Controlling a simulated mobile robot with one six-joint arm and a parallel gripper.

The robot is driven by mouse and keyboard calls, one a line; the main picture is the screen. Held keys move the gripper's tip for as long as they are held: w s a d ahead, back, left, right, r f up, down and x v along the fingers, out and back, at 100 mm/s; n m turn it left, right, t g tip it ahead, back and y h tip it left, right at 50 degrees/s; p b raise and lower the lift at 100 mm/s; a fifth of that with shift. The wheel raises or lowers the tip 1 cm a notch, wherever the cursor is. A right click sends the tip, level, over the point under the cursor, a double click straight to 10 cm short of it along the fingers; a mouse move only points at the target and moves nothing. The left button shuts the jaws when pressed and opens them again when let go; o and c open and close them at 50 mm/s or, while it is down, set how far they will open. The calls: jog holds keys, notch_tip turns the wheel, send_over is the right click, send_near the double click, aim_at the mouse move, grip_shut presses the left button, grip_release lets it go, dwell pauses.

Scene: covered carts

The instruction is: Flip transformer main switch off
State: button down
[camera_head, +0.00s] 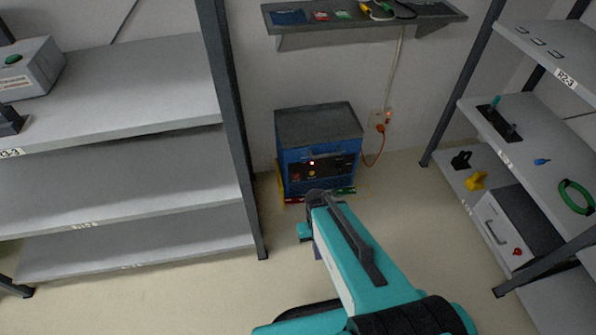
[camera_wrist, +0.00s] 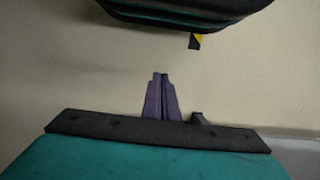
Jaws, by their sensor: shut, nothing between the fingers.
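The transformer (camera_head: 318,150) is a blue box with a dark grey top, standing on the floor against the back wall between two shelf racks. Its dark front panel carries a lit red main switch (camera_head: 312,163) and a yellow spot below it. My teal arm reaches toward the box from the lower right in the head view. Its wrist end is in front of the box and a little below the panel. My gripper (camera_wrist: 161,78) shows in the wrist view with its purple fingers shut and empty, over bare floor. In the head view my arm mostly hides the fingers.
A grey shelf rack (camera_head: 115,95) stands on the left and another shelf rack (camera_head: 535,65) on the right. A wall shelf (camera_head: 290,28) with small items hangs above the box. An orange cable (camera_head: 381,145) runs to a wall socket. The floor (camera_head: 180,290) in front is clear.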

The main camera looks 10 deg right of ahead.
jog(key=s+r+g+p, duration=0.1)
jog(key=s+r+p, duration=0.5)
jog(key=r+p, duration=0.5)
jog(key=s+r+g+p, duration=0.1)
jog(key=s+r+p, duration=0.5)
jog(key=r+p, duration=0.4)
jog(key=p, duration=0.6)
jog(key=shift+s+r, duration=0.3)
jog(key=shift+r, duration=0.05)
jog(key=shift+s, duration=0.1)
